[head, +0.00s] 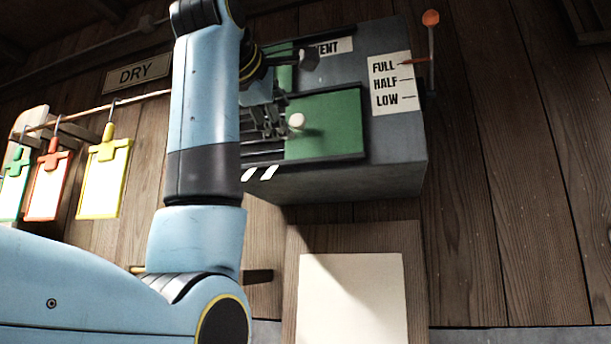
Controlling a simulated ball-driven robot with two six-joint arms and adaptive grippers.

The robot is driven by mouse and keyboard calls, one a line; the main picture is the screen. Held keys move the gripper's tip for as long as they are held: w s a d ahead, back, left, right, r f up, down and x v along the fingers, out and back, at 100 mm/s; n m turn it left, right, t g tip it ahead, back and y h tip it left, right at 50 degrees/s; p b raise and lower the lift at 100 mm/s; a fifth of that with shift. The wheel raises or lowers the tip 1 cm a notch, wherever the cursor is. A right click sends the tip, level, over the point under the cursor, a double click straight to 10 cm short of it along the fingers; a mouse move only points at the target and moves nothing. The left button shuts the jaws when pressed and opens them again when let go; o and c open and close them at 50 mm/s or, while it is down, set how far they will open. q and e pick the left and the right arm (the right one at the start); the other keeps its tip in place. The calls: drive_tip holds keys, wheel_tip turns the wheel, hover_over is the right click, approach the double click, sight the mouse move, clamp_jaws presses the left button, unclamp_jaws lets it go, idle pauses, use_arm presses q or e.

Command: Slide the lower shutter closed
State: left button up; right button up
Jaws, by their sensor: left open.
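The lower shutter (335,125) is a green panel with a round white knob (296,121), set in dark rails on the front of a grey box (400,170). Its left part and the opening beside it are partly hidden by my left arm and gripper. Dark slats show to the left of the green panel, low down. My left gripper (278,118) is open just left of the knob, its fingers in front of the shutter's left edge. I cannot tell whether it touches the knob. My right gripper is not in view.
Above is another shutter (284,78), mostly hidden, beside a partly covered label (330,47). A lever with an orange knob (430,18) stands at the box's right by a FULL/HALF/LOW label (391,83). Coloured clipboards (104,178) hang at left. A pale sheet (352,300) lies below.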

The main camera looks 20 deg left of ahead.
sight(296, 121)
use_arm(q)
drive_tip(key=shift+t, duration=0.4)
drive_tip(key=w+r+p, duration=0.1)
drive_tip(key=w, duration=0.2)
drive_tip(key=w+r+p, duration=0.1)
drive_tip(key=w, duration=0.1)
drive_tip(key=w+r+p, duration=0.1)
drive_tip(key=w, duration=0.2)
drive_tip(key=shift+w+d, duration=0.25)
drive_tip(key=shift+w, duration=0.45)
drive_tip(key=shift+c, duration=0.2)
drive_tip(key=shift+f, duration=0.1)
clamp_jaws()
